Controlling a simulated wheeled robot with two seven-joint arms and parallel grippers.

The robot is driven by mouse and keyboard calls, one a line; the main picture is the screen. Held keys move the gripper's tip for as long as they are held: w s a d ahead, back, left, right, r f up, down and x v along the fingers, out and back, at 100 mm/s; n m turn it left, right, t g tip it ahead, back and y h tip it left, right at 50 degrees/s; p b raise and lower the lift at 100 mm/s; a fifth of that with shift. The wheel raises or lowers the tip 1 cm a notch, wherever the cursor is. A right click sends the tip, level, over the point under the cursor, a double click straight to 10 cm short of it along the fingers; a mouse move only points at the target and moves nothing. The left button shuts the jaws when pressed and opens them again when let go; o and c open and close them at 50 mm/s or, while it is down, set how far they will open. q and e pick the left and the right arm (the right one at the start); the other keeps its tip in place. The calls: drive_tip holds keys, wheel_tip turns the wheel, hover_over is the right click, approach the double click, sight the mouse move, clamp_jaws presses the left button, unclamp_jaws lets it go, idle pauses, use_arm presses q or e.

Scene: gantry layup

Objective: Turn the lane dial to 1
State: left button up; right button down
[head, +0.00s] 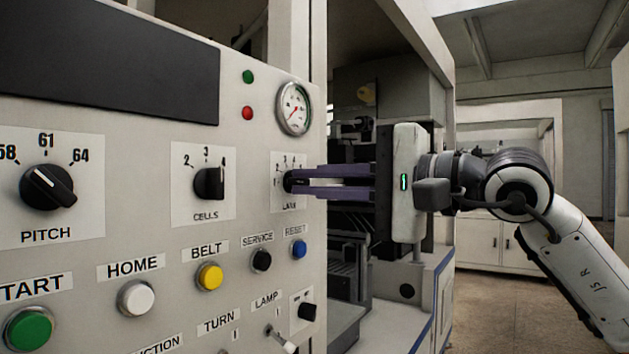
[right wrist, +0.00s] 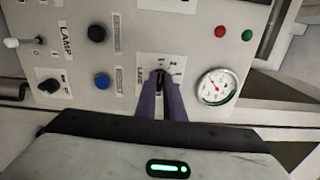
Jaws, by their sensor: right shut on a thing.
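The lane dial (head: 289,181) is a small black knob on a white plate marked with numbers, at the right edge of the control panel in the head view. My right gripper (head: 296,182) reaches in from the right, its two purple fingers shut on the lane dial. The fingers hide part of the plate and the knob. In the right wrist view the dial (right wrist: 160,78) shows between the fingertips (right wrist: 161,86). Which number its pointer faces I cannot tell. My left gripper is not in view.
The blue reset button (head: 299,249) and black service button (head: 261,260) sit just below the dial. A round gauge (head: 293,108) is above it. The cells dial (head: 210,184) is to its left. Open floor (head: 500,300) lies right of the machine.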

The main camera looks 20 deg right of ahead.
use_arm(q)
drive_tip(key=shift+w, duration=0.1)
use_arm(e)
drive_tip(key=shift+n, duration=0.4)
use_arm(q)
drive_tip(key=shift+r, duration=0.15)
use_arm(e)
drive_tip(key=c, duration=1.9)
unclamp_jaws()
drive_tip(key=shift+o, duration=0.2)
use_arm(q)
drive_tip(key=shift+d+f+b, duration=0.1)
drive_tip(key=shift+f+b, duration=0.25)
drive_tip(key=shift+b, duration=0.4)
use_arm(e)
drive_tip(key=v, duration=1)
drive_tip(key=shift+s+d, duration=0.15)
